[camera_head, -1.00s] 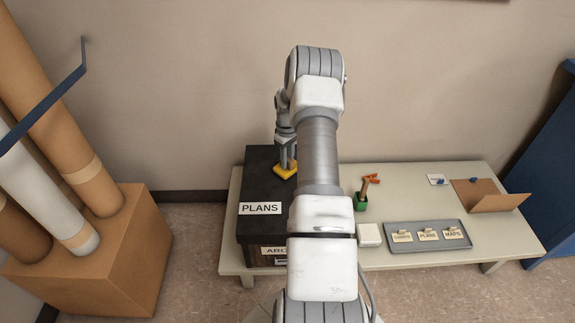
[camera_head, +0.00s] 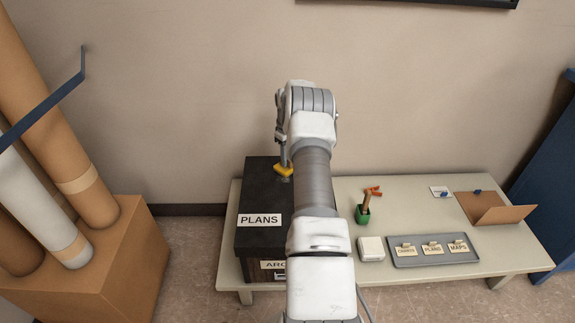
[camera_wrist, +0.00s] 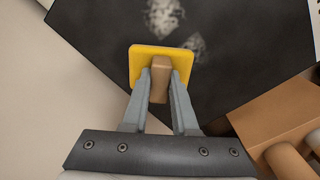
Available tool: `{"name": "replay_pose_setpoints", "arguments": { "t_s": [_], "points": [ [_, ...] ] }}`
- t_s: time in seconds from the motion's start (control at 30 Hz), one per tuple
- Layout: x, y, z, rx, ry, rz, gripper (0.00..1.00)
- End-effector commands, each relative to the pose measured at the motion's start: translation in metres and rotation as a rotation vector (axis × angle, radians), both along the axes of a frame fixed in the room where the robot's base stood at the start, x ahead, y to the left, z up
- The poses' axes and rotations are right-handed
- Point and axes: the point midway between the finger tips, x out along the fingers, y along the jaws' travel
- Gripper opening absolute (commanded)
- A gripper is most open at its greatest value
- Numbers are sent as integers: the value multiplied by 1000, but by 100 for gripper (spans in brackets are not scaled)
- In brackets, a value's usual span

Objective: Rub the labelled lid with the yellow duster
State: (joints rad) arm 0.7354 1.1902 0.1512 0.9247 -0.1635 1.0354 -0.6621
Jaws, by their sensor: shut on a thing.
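My gripper (camera_wrist: 160,84) is shut on the tan handle of the yellow duster (camera_wrist: 137,64). In the head view the duster (camera_head: 284,170) is over the back part of the dark lid (camera_head: 262,192), which bears a white PLANS label (camera_head: 260,220). Whether its pad touches the lid I cannot tell. In the wrist view two pale dusty patches (camera_wrist: 163,17) show on the dark lid (camera_wrist: 240,80), beyond and right of the duster. My arm hides the lid's right side in the head view.
The lidded box stands at the left of a low pale table (camera_head: 400,190). To the right are a green cup (camera_head: 362,215), a white block (camera_head: 371,249), a grey tray (camera_head: 432,259) with tags and a brown folder (camera_head: 495,208). A carton of tubes (camera_head: 110,265) stands left.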

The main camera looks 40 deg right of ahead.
Motion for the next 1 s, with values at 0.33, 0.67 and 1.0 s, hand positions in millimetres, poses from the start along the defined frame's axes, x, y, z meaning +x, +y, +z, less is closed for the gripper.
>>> {"name": "replay_pose_setpoints", "arguments": {
  "t_s": [0.33, 0.67, 1.0],
  "points": [
    [5, -5, 0, 1, 2, 0, 0],
    [5, -5, 16, 0, 1, 0, 0],
    [5, -5, 52, 0, 0, 0, 0]
  ]
}}
